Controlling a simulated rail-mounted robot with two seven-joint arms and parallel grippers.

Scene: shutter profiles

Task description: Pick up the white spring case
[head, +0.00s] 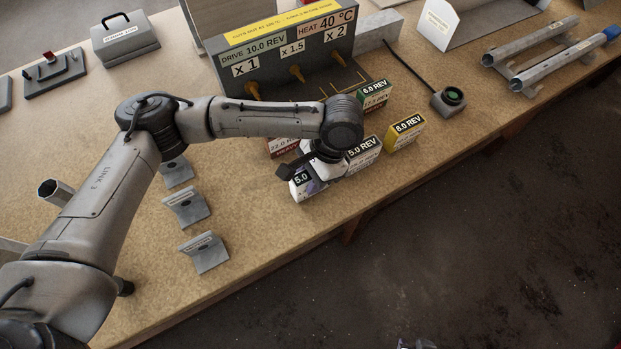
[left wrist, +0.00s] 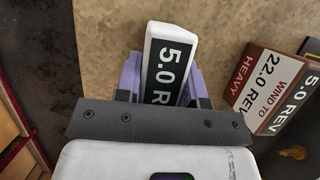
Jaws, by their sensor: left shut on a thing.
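The white spring case (head: 303,186) with a black 5.0 label is at the front of the bench in the head view. My left gripper (head: 312,178) reaches down over it and partly hides it. In the left wrist view the white case (left wrist: 170,62) reads 5.0 R and stands between the purple fingers of my left gripper (left wrist: 165,85), which is shut on it. Whether its underside touches the bench cannot be told. A small pale part at the bottom edge of the head view seems to be my right gripper (head: 416,344); its fingers cannot be made out.
Close by stand a 5.0 REV case (head: 364,154), a yellow 8.0 REV case (head: 404,132), a green 6.0 REV case (head: 374,95) and a red-brown 22.0 REV case (left wrist: 268,88). The drive panel (head: 290,50) stands behind. Grey brackets (head: 205,252) are to the left.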

